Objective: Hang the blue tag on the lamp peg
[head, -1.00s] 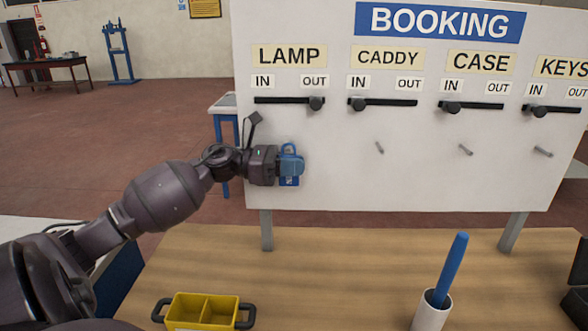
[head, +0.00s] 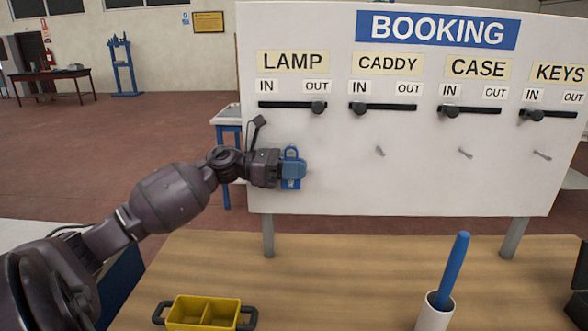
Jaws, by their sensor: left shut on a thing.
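The blue tag (head: 291,183) is at the LAMP column of the white booking board (head: 430,190), below the LAMP slider. My left gripper (head: 293,169) is shut on it, with the tag's loop showing above the fingers and its lower edge below them. The lamp peg is hidden behind the gripper and tag, so I cannot tell whether the loop is around it. The LAMP slider knob (head: 318,107) is at the OUT end. My right gripper is not in view.
Bare pegs stick out under CADDY (head: 379,151), CASE (head: 465,153) and KEYS (head: 542,155). A yellow two-part caddy (head: 204,312) and a white cup (head: 434,314) with a blue stick (head: 454,270) stand on the wooden table (head: 340,270). The table's middle is clear.

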